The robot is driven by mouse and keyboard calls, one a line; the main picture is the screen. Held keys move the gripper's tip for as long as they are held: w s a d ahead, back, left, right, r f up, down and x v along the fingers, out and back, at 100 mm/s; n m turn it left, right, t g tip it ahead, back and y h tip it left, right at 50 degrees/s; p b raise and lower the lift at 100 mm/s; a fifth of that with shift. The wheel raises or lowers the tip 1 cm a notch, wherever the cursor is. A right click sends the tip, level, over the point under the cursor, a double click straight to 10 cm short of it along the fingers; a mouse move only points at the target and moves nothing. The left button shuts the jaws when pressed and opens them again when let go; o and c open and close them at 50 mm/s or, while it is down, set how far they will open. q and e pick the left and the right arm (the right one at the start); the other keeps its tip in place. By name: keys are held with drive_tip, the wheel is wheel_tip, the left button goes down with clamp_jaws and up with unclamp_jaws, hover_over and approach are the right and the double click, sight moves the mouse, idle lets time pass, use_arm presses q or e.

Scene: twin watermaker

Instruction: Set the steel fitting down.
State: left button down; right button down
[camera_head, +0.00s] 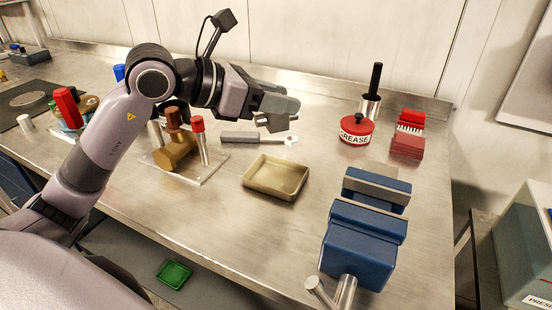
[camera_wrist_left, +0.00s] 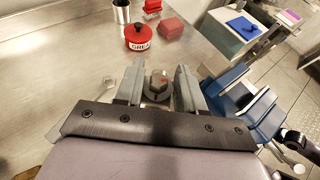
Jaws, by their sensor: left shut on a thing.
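My left gripper (camera_head: 278,112) reaches over the bench from the left and is held above its middle. In the left wrist view the steel fitting (camera_wrist_left: 157,84), a grey hex-shaped piece, sits between the two fingers of my left gripper (camera_wrist_left: 159,73), which are shut on it. In the head view the fingers hide the fitting. Below the gripper lies a grey-handled tool (camera_head: 245,138) with a pale end. My right gripper is not in view.
A shallow tan tray (camera_head: 270,191) lies empty in front of the gripper. A blue vise (camera_head: 360,246) stands at front right. A stand with a brass valve (camera_head: 177,152) is at left.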

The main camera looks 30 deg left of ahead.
use_arm(q)
drive_tip(key=shift+f+b, duration=0.5)
drive_tip(key=shift+f, duration=5.3)
drive_tip(key=shift+f, duration=0.15)
drive_tip(key=c, duration=0.7)
unclamp_jaws()
